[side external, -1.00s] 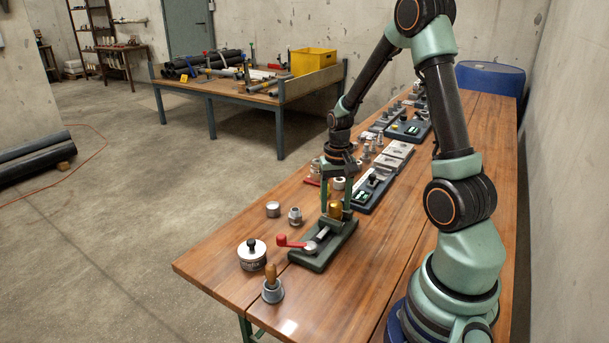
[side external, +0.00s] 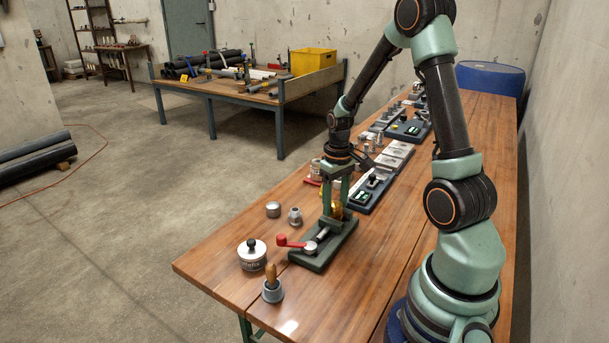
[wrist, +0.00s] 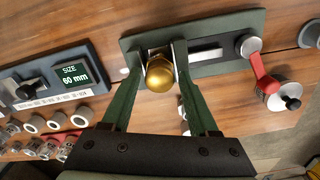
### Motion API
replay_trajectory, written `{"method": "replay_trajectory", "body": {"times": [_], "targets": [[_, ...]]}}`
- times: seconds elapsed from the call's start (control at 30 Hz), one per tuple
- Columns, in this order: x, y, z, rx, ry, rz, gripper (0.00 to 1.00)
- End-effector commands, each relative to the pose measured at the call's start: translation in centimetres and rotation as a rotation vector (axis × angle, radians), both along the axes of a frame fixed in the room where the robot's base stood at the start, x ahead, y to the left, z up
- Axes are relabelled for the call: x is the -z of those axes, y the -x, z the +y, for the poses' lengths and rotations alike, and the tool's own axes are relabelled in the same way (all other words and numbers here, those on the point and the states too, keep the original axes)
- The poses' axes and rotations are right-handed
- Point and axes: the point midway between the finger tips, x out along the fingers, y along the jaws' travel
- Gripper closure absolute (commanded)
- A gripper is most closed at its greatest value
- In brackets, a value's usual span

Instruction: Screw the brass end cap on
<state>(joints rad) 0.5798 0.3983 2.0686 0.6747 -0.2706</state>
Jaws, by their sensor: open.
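The brass end cap (wrist: 160,76) is a rounded golden piece at one end of the green fixture (wrist: 222,66). It also shows between my fingers in the side view (side external: 338,211), partly hidden by them. My gripper (wrist: 157,62) is open, with one green finger on each side of the cap. My gripper also shows upright over the fixture in the side view (side external: 335,205). I cannot tell whether either finger touches the cap. The fixture's red lever (wrist: 262,76) is at the end away from the cap. The thread under the cap is hidden.
A lidded pot (side external: 252,256) and a wooden-handled tool (side external: 272,284) stand near the bench's front corner. Small metal fittings (side external: 295,216) lie left of the fixture. A gauge block with a size display (side external: 372,190) sits behind it. Bare wood lies right of the fixture.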

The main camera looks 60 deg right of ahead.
Motion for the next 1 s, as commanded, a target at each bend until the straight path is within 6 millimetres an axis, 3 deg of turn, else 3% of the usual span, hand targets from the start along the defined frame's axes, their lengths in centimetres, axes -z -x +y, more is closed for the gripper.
{"method": "replay_trajectory", "body": {"times": [0.17,0.7,1.0], "targets": [[0.0,0.0,0.0,0.037,0.0,0.0,0.4],[0.01,0.0,-0.06,0.703,0.0,0.0,0.4],[0.01,0.0,-0.07,0.787,0.0,0.0,0.4]]}}
